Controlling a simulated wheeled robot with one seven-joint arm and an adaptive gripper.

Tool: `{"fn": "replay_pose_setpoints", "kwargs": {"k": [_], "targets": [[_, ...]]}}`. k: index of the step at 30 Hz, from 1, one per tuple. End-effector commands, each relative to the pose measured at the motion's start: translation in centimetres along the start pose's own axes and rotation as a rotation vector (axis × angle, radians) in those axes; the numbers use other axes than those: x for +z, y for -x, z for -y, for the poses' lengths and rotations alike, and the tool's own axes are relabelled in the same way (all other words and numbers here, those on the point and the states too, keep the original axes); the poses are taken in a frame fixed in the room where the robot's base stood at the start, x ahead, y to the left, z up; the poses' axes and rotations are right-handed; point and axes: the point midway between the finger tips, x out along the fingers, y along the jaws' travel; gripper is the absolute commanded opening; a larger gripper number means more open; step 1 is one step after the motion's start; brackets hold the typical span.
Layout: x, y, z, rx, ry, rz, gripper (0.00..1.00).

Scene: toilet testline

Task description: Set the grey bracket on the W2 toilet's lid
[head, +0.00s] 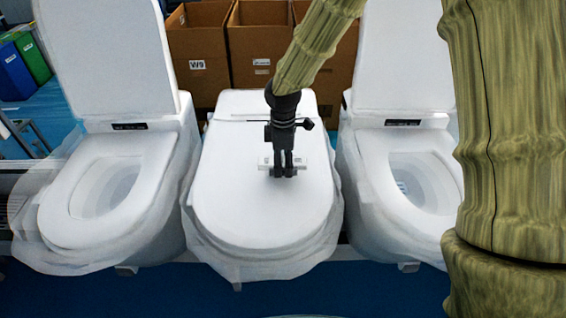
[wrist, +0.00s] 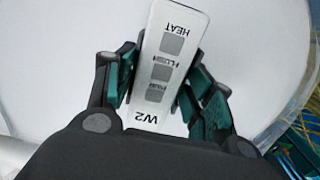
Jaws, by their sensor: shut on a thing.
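My gripper (head: 283,172) is over the closed white lid (head: 262,215) of the middle toilet in the head view. In the wrist view my gripper (wrist: 160,85) is shut on a pale panel (wrist: 165,45) with grey buttons, marked "W2" and "HEAT". The panel also shows as a small light strip (head: 265,163) behind the fingers in the head view. I cannot tell whether it touches the lid. I see no separate grey bracket. No readable W2 mark shows on the middle toilet.
A toilet on the left (head: 105,190) and one on the right (head: 405,185) have raised lids and open seats. Cardboard boxes (head: 205,50) stand behind. Thin clear plastic (head: 325,225) hangs around the toilets. Blue floor (head: 200,295) shows in front.

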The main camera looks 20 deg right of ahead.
Motion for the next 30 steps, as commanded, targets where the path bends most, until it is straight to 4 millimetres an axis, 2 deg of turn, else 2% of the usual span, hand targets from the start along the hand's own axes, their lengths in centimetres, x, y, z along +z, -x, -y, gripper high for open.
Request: {"fn": "replay_pose_setpoints", "kwargs": {"k": [6, 17, 18, 21, 30], "targets": [[0.0, -1.5, 0.0, 0.0, 0.0, 0.0, 0.3], [0.0, -1.9, 0.0, 0.0, 0.0, 0.0, 0.3], [0.0, -1.9, 0.0, 0.0, 0.0, 0.0, 0.55], [0.0, -1.9, 0.0, 0.0, 0.0, 0.0, 0.73], [0.0, -1.9, 0.0, 0.0, 0.0, 0.0, 0.75]]}}
